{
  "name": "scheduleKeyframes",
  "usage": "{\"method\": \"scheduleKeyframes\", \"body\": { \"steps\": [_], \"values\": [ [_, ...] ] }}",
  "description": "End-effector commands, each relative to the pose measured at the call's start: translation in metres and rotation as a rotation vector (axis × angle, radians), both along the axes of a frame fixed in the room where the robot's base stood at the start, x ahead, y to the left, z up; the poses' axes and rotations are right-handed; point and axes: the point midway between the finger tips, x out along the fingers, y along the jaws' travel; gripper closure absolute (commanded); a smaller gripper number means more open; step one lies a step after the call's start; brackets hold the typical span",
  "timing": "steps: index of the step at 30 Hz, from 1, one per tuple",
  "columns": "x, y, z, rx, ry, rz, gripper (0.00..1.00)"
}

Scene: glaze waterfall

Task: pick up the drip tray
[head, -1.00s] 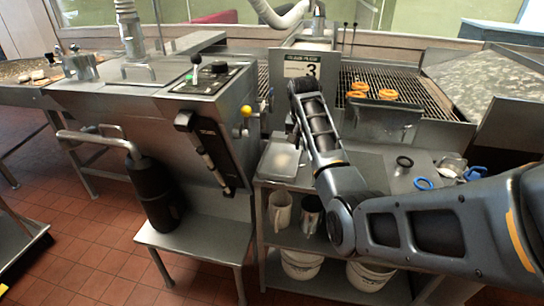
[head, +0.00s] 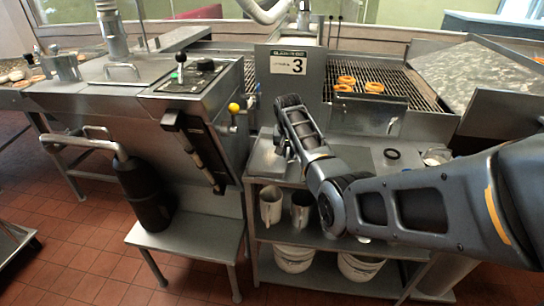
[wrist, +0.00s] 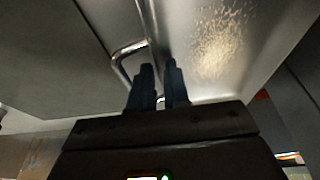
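The drip tray (head: 264,165) is a shallow metal tray on the top of the steel stand, left of centre in the head view. In the wrist view the drip tray (wrist: 222,45) fills the upper right, with pale yellowish residue on its floor. Its bent metal handle (wrist: 118,62) sticks out at its left edge. My gripper (wrist: 158,66) is over the handle with its two dark fingers apart. A bright bit of metal shows between the fingers; I cannot tell whether they touch the handle. In the head view my arm hides most of my gripper (head: 282,146).
A black ring (head: 391,154) lies on the stand's top, right of the tray. Metal jugs (head: 270,205) and white buckets (head: 293,257) stand on shelves below. Behind are a sign with a 3 (head: 288,62) and a grate with doughnuts (head: 374,87). A control box (head: 195,80) stands left.

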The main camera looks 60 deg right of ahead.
Motion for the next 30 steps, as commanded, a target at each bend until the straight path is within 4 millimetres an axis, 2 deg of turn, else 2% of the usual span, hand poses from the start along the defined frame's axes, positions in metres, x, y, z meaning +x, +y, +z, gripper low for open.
{"method": "scheduleKeyframes", "body": {
  "steps": [1,6,30],
  "values": [
    [0.0000,0.0000,0.0001,0.000,0.000,0.000,0.85],
    [0.0000,0.0001,0.0001,0.000,0.000,0.000,1.00],
    [-0.0001,0.0003,0.0001,0.001,0.001,0.001,1.00]
  ]
}}
